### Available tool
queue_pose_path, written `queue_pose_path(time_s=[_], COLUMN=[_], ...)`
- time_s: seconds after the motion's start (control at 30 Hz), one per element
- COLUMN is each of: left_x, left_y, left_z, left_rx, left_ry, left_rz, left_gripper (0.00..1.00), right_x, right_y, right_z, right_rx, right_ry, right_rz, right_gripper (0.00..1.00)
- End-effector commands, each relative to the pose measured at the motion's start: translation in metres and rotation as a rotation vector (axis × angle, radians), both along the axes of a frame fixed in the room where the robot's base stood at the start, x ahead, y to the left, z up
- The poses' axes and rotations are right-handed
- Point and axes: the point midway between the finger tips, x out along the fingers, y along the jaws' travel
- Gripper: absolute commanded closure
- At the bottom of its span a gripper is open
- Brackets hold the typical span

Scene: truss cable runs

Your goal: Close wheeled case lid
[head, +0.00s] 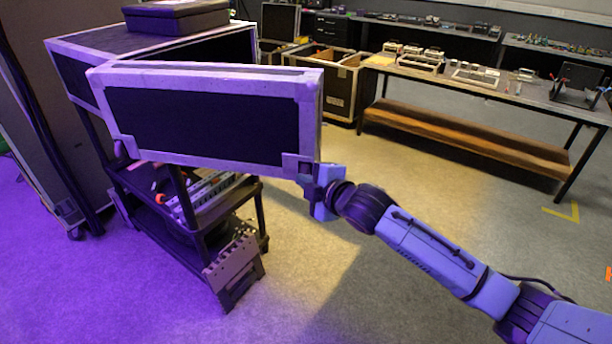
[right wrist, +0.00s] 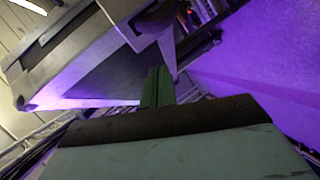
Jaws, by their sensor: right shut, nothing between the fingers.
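The case (head: 150,40) is a dark box with pale metal edges on a black wheeled cart. Its lid (head: 200,120), a dark panel in a pale frame, stands open toward me and hangs out over the cart's front. My right gripper (head: 312,186) is shut and empty at the lid's lower right corner, touching or nearly so; I cannot tell which. In the right wrist view the shut fingers (right wrist: 158,88) point at a pale-edged panel, likely the lid (right wrist: 100,75). My left gripper is not in view.
A small dark box (head: 175,16) sits on top of the case. The cart's shelves (head: 200,215) hold tools, and a grey step-like item (head: 234,270) leans at its front. A workbench (head: 470,85) stands at the back right. The floor (head: 400,170) between is clear.

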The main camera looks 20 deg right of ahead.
Motion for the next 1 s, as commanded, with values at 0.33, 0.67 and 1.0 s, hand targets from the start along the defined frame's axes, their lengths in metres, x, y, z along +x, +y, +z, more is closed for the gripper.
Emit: queue_pose_path(time_s=[0.33,0.67,1.0], left_x=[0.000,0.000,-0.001], left_y=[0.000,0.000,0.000], left_z=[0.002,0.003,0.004], left_rx=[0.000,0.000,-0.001], left_ry=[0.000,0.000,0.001], left_rz=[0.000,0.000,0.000], left_gripper=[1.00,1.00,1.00], right_x=[0.036,0.040,0.040], right_y=[-0.011,-0.014,-0.022], right_z=[-0.017,-0.021,-0.020], right_rx=[-0.001,0.001,-0.002], right_ry=[0.001,0.001,0.000], right_rz=[0.000,0.001,-0.001], right_gripper=[1.00,1.00,1.00])
